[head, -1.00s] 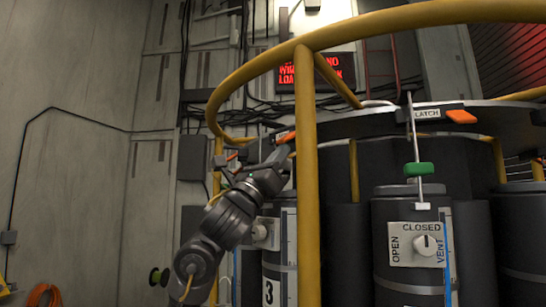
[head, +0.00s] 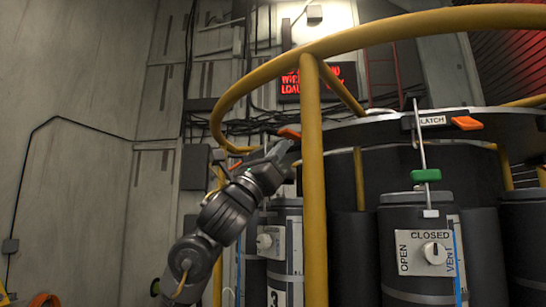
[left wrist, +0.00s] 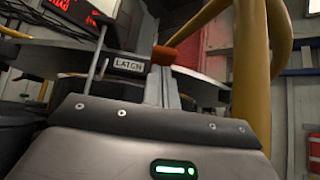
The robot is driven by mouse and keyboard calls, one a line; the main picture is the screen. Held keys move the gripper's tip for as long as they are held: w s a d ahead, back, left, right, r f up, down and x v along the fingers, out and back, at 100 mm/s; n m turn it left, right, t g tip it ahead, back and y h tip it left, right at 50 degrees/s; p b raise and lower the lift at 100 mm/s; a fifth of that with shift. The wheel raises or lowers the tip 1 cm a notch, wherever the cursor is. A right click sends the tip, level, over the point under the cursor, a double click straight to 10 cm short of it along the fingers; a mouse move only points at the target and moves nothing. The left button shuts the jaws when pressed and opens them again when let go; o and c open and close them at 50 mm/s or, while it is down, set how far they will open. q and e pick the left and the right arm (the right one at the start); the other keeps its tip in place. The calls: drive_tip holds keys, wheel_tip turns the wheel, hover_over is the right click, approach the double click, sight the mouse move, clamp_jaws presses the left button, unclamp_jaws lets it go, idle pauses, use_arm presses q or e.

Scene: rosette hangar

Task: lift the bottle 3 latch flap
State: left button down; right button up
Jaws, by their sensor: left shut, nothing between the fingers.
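The bottle 3 latch flap (head: 289,133) is a small orange tab on the dark rim, behind the yellow post. It looks tipped up at its outer end. In the left wrist view the orange flap (left wrist: 163,55) shows right beside the white LATCH label (left wrist: 132,66). My left gripper (head: 283,150) is shut and empty, with its tips just below the flap. In the left wrist view its fingers (left wrist: 162,88) reach up to the flap's underside; contact is hard to tell. Bottle 3 (head: 285,275) stands below, partly hidden by the post. My right gripper is out of view.
A yellow post (head: 314,190) and curved rail (head: 232,85) stand close to the right of my left arm. A neighbouring bottle (head: 420,275) has its own orange latch flap (head: 467,123), a green-handled rod and a vent knob. The grey wall at left leaves free room.

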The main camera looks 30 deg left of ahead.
use_arm(q)
drive_tip(key=s+a+f+b, duration=0.3)
drive_tip(key=s+f+b, duration=0.2)
drive_tip(key=s+b, duration=0.3)
drive_tip(key=shift+s+f, duration=0.2)
drive_tip(key=shift+s, duration=0.7)
